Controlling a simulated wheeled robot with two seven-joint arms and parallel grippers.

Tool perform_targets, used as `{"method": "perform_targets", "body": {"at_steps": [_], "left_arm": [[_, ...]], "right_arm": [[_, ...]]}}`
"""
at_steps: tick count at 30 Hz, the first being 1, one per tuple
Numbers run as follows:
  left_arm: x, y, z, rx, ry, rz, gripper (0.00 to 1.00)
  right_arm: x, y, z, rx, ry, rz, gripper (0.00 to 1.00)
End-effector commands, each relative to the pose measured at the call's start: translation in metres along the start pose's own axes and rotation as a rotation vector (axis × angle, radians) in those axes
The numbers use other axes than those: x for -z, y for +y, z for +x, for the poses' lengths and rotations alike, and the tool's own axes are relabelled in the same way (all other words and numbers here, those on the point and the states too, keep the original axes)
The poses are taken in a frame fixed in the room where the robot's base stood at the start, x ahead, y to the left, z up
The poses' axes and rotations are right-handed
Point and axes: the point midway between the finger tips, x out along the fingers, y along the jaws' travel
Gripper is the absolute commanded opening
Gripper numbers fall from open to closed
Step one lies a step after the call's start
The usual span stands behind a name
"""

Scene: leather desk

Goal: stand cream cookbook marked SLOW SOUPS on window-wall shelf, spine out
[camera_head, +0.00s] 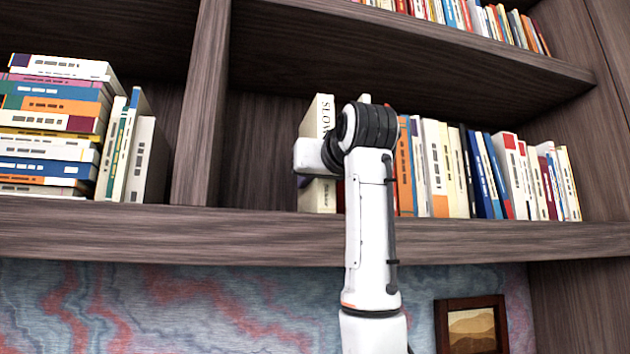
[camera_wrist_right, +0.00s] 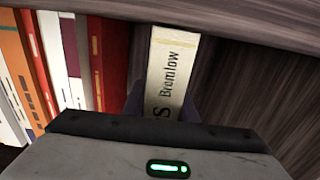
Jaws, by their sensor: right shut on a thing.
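The cream cookbook (camera_head: 318,118) stands upright at the left end of the right-hand row of books on the shelf (camera_head: 260,235). Its spine faces out, with "SLOW" readable above my gripper. My right gripper (camera_head: 312,157) is shut on the book across the middle of the spine and hides part of the title. In the right wrist view the spine (camera_wrist_right: 170,75) reads "Bramlow" between the dark fingers of the gripper (camera_wrist_right: 163,105). The book's lower end appears to be at the shelf board; I cannot tell whether it rests fully. My left gripper is not in view.
A red book (camera_wrist_right: 108,50) stands beside the cookbook with a narrow dark gap between. Several more books (camera_head: 490,175) continue right. A wooden upright (camera_head: 200,110) stands left, with free shelf between. Stacked books (camera_head: 50,125) lie beyond it. Another shelf (camera_head: 420,45) is above.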

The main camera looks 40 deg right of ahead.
Motion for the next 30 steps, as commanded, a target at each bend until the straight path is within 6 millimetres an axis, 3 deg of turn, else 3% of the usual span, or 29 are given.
{"method": "perform_targets", "body": {"at_steps": [3, 4, 7, 18, 23, 30], "left_arm": [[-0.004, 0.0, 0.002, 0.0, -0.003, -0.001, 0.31], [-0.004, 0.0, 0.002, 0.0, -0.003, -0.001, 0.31], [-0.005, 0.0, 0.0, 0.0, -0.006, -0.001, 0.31], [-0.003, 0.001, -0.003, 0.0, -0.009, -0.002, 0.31], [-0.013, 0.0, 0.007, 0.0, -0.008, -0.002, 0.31], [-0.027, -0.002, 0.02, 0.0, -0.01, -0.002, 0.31]], "right_arm": [[-0.001, 0.0, -0.001, 0.0, 0.007, 0.001, 0.0], [-0.004, 0.0, 0.0, 0.0, 0.0, 0.0, 0.27], [-0.002, 0.0, 0.0, 0.0, 0.0, 0.0, 0.43], [0.003, 0.0, 0.0, 0.0, 0.0, 0.0, 0.44], [-0.002, -0.001, -0.024, 0.001, 0.006, 0.0, 0.44], [-0.002, 0.0, -0.078, 0.001, 0.006, 0.001, 0.44]]}}
